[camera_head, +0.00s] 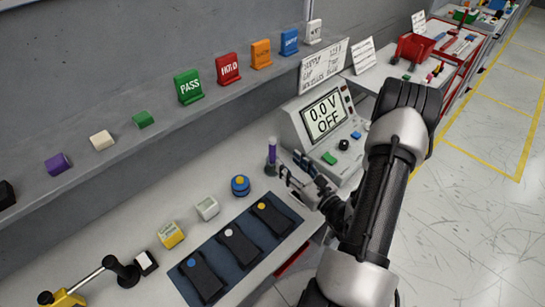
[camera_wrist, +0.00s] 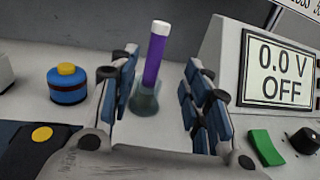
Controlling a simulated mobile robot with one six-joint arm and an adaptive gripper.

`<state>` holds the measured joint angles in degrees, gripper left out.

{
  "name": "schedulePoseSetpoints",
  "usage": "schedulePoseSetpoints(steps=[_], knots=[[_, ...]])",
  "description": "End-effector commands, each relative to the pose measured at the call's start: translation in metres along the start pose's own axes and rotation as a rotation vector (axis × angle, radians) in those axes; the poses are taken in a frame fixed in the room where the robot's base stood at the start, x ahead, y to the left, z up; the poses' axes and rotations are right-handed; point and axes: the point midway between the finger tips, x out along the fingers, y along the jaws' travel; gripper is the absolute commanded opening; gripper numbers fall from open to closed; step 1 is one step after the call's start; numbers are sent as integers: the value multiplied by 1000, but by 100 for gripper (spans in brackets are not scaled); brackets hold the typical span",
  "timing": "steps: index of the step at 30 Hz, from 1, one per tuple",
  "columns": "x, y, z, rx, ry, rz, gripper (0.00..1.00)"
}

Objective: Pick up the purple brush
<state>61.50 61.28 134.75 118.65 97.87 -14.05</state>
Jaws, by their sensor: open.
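The purple brush (camera_head: 271,150) stands upright at the back of the bench, just left of the display unit. In the wrist view the purple brush (camera_wrist: 154,58) has a white top, and its lower end is in a greenish see-through holder (camera_wrist: 146,103). My gripper (camera_head: 291,177) is in front of it, low over the bench. In the wrist view my gripper (camera_wrist: 159,98) is open, with one finger on each side of the brush. The brush shows between the fingers and a little beyond them, and no contact is visible.
The display unit (camera_head: 325,118) reading "0.0 V OFF" stands close to my gripper's right. A blue round button with a yellow top (camera_head: 240,185) is at left. A dark mat (camera_head: 237,246) with several black devices lies in front. A shelf (camera_head: 130,160) runs behind.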

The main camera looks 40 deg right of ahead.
Motion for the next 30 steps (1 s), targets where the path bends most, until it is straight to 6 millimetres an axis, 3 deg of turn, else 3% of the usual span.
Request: schedulePoseSetpoints(steps=[3, 11, 21, 30], knots=[[22, 2, 0, -3, -2, 5, 44], [42, 2, 1, -1, 0, 3, 44], [86, 8, 8, -2, -1, 4, 44], [90, 7, 8, 1, 1, 0, 43]])
